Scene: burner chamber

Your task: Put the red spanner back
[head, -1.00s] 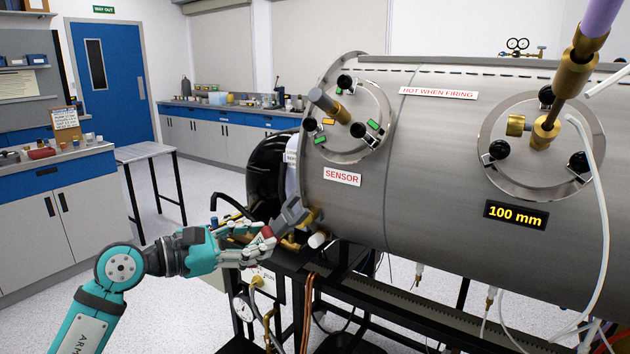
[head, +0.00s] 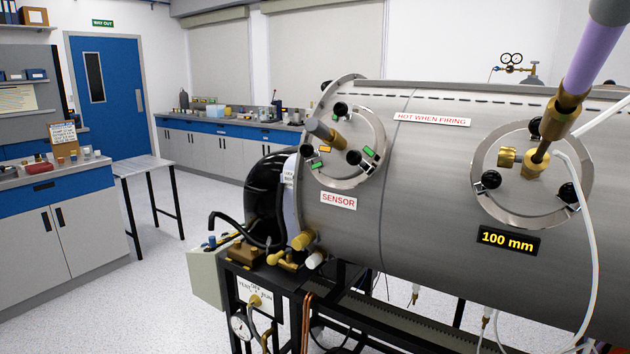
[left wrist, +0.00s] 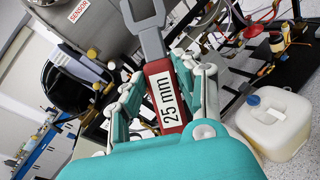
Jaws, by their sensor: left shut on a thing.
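The red spanner (left wrist: 166,95) shows in the left wrist view, with a red handle labelled "25 mm" and a grey open-ended head at the top of the picture. My left gripper (left wrist: 160,78) is shut on its handle, with fingers on both sides. The spanner head points away from my palm. Neither the spanner nor my left gripper shows in the head view now. My right gripper is in neither view.
The steel chamber (head: 420,190) fills the right of the head view. A white jerrycan (left wrist: 275,125) shows in the left wrist view.

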